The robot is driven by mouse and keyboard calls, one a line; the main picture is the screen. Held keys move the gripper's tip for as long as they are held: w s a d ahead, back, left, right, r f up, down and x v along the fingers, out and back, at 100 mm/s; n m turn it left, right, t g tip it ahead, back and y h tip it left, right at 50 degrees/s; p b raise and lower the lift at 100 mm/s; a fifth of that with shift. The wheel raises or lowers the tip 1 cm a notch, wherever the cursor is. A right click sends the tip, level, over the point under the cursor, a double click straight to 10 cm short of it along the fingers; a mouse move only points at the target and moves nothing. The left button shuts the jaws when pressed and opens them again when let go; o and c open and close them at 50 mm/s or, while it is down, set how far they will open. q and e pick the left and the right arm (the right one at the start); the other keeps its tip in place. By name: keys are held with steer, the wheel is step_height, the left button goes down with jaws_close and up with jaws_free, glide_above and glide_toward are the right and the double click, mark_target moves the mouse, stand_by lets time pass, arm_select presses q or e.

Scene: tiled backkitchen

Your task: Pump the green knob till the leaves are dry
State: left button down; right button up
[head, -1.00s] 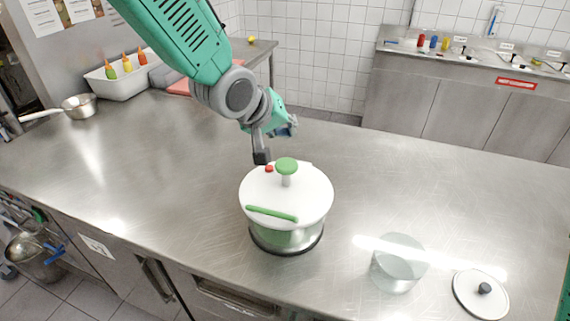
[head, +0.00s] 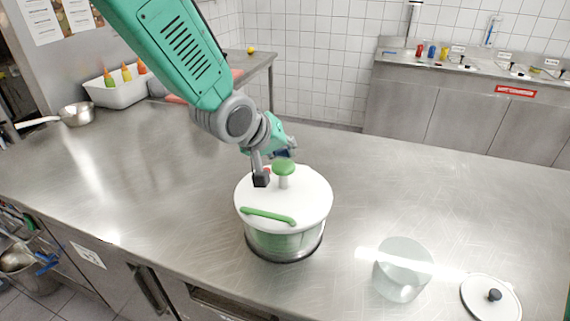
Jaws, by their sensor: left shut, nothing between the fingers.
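A salad spinner (head: 284,243) with a clear bowl and a white lid (head: 300,206) stands upright on the steel counter. Something green shows faintly through its bowl; the leaves' state cannot be told. The green knob (head: 284,167) stands raised on a pale stem at the lid's middle. A green handle bar (head: 268,216) lies across the lid's front. My left gripper (head: 261,180) is shut and empty, pointing down just left of the knob, over the lid's back left part. Whether it touches the lid cannot be told. My right gripper is not in view.
A clear glass container (head: 403,266) and a round white lid with a black knob (head: 491,296) lie right of the spinner. A pan (head: 77,110) and a white bin of bottles (head: 117,90) stand at the far left. The counter's left middle is clear.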

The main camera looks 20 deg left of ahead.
arm_select(q)
steer(key=shift+d, duration=0.2)
steer(key=shift+a, duration=0.4)
steer(key=shift+a+f, duration=0.1)
steer(key=shift+a, duration=0.4)
steer(key=shift+d, duration=0.6)
steer(key=shift+d+f, duration=0.15)
steer(key=shift+a+f, duration=0.15)
steer(key=shift+a, duration=0.5)
steer(key=shift+d+f, duration=0.25)
steer(key=shift+d, duration=0.3)
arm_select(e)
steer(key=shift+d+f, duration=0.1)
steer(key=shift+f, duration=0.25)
